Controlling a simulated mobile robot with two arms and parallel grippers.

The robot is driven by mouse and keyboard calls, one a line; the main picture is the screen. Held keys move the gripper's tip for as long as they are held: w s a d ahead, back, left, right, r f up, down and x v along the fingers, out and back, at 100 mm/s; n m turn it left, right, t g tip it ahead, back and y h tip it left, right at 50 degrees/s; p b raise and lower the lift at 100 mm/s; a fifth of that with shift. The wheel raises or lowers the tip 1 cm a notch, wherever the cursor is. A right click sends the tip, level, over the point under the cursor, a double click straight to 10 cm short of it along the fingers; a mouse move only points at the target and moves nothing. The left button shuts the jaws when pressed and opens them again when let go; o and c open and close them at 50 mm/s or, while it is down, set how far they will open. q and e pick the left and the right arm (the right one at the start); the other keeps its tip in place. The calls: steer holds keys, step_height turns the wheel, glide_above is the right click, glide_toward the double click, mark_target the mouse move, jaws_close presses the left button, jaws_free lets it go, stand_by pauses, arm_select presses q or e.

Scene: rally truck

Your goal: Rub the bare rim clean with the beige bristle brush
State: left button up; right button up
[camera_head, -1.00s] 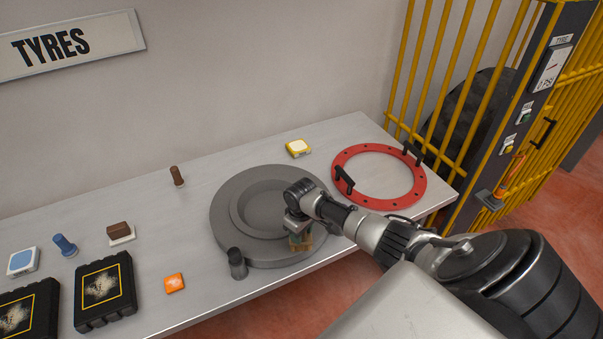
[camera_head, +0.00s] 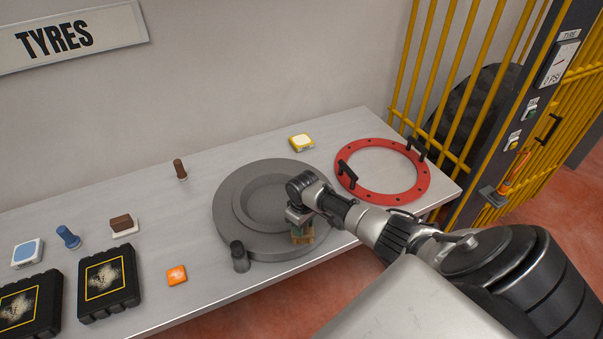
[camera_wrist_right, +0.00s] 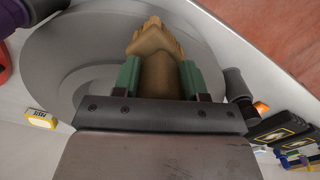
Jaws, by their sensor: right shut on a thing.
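The bare rim (camera_head: 228,212) is a grey round wheel disc lying flat on the bench, with a raised inner ring; it also fills much of the right wrist view (camera_wrist_right: 60,50). My right gripper (camera_head: 300,228) is over the front right part of the rim. It is shut on the beige bristle brush (camera_wrist_right: 158,62), which sits between the green finger pads. In the head view the brush (camera_head: 303,236) shows below the gripper, at the rim's front edge. I cannot tell whether its bristles touch the rim. My left gripper is not in view.
A red ring with black handles (camera_head: 425,185) lies right of the rim. A dark grey cylinder (camera_head: 240,258) stands at its front left. A yellow-white block (camera_head: 301,142), brown peg (camera_head: 180,169), orange block (camera_head: 176,275) and black cases (camera_head: 109,284) are around it. Yellow cage bars (camera_head: 440,130) stand at right.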

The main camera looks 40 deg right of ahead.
steer(key=shift+s, duration=0.4)
steer(key=shift+w+f, duration=0.1)
steer(key=shift+w, duration=0.05)
steer(key=shift+w+b, duration=0.45)
steer(key=shift+w+d, duration=0.15)
steer(key=shift+w, duration=0.3)
steer(key=shift+s+r, duration=0.15)
steer(key=shift+r, duration=0.05)
